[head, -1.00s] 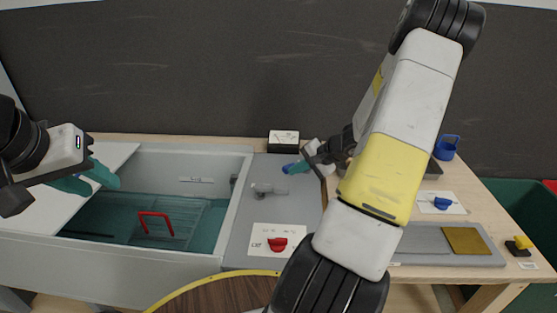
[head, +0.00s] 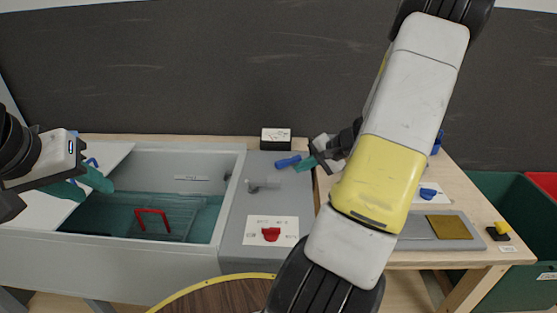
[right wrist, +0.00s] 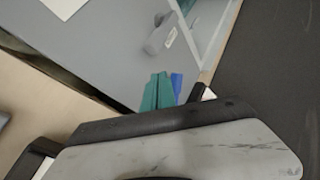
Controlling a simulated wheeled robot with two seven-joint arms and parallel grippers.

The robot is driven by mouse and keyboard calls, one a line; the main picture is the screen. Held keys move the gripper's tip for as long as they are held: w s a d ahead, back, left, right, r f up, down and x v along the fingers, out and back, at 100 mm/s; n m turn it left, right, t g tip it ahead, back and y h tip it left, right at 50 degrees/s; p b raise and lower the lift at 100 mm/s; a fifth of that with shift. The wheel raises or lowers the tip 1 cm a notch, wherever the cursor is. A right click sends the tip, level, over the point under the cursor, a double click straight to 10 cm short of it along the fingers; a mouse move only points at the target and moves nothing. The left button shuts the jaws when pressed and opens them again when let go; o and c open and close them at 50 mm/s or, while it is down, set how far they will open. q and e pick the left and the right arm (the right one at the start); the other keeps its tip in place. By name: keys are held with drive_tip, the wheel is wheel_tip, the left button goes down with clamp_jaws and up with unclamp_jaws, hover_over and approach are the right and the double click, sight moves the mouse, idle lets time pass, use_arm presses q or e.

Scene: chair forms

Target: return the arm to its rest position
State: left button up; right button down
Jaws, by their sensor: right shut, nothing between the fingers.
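My right gripper (head: 304,164) is shut and empty above the right part of the grey panel (head: 240,225). A blue handle (head: 287,162) on the panel lies just left of its teal fingertips; whether they touch I cannot tell. In the right wrist view the closed teal fingers (right wrist: 157,92) sit beside the blue handle (right wrist: 176,82). My right arm crosses the right half of the head view and hides part of the table. My left gripper (head: 82,187) is at the far left, its teal fingers apart, over the white lid and the basin's left edge.
A basin (head: 245,170) holds a rack with a red handle (head: 152,213). A grey tap-like lever (head: 263,184), a red knob (head: 271,234) and a meter box (head: 276,139) are on or behind the panel. A round wooden seat (head: 220,296) is in front.

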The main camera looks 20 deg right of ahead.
drive_tip(key=s+a+r+n+g, duration=0.3)
drive_tip(key=s+a+r+n, duration=0.4)
drive_tip(key=a+r, duration=0.75)
drive_tip(key=s+a+r+n+h, duration=0.1)
drive_tip(key=s+a+r+n, duration=0.1)
drive_tip(key=s, duration=0.4)
drive_tip(key=s+a+r+n+t+h, duration=0.1)
drive_tip(key=s+a+r+n+h, duration=0.1)
drive_tip(key=s, duration=0.4)
wheel_tip(320, 180, up, 3)
drive_tip(key=shift+a+f+t, duration=0.2)
drive_tip(key=shift+a+t, duration=0.1)
drive_tip(key=shift+a, duration=0.55)
